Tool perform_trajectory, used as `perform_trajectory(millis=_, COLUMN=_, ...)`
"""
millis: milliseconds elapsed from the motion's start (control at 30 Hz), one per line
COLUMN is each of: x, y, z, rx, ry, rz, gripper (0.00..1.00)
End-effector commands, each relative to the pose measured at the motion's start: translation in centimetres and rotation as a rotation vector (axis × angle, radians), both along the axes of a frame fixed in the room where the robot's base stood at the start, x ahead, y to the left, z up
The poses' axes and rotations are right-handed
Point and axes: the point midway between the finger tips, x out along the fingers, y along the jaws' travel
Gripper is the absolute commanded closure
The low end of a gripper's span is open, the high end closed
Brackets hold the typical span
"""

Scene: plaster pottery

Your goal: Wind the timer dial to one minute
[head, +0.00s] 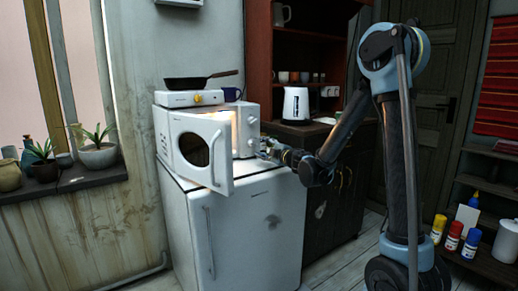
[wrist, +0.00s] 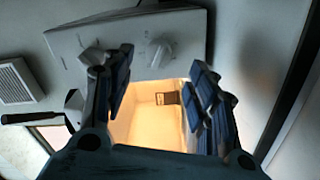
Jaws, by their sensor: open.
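A white microwave (head: 167,131) stands on a white fridge, its door (head: 216,158) swung open and its cavity lit. Its control panel (head: 242,132) carries two round dials, one above the other. The wrist view shows both, an upper dial (wrist: 94,54) at left and a lower dial (wrist: 158,53) at right. I cannot tell by markings which is the timer, nor read a setting. My gripper (head: 267,152) is just right of the panel. In the wrist view my gripper (wrist: 160,64) is open and empty, its fingers apart; the left finger partly overlaps the upper dial's edge.
A small hotplate (head: 183,98) with a black pan (head: 190,82) sits on the microwave, a blue mug (head: 232,94) beside it. The open door juts over the front of the fridge (head: 248,228). A white kettle (head: 296,105) stands on the cabinet at right.

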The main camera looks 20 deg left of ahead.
Motion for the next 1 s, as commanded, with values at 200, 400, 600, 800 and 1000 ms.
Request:
perform_trajectory(millis=200, x=-2.2, y=-2.6, z=0.0, rx=0.000, ry=0.001, rz=-0.001, gripper=0.47)
perform_trajectory(millis=400, x=-3.0, y=-3.7, z=-0.1, rx=0.000, ry=0.001, rz=-0.001, gripper=0.47)
perform_trajectory(millis=600, x=-3.2, y=-3.8, z=-0.1, rx=0.000, ry=0.001, rz=0.000, gripper=0.47)
perform_trajectory(millis=800, x=-3.2, y=-4.1, z=0.0, rx=0.010, ry=0.013, rz=0.003, gripper=0.48)
perform_trajectory(millis=1000, x=-4.1, y=-7.2, z=0.1, rx=0.125, ry=0.154, rz=0.054, gripper=0.48)
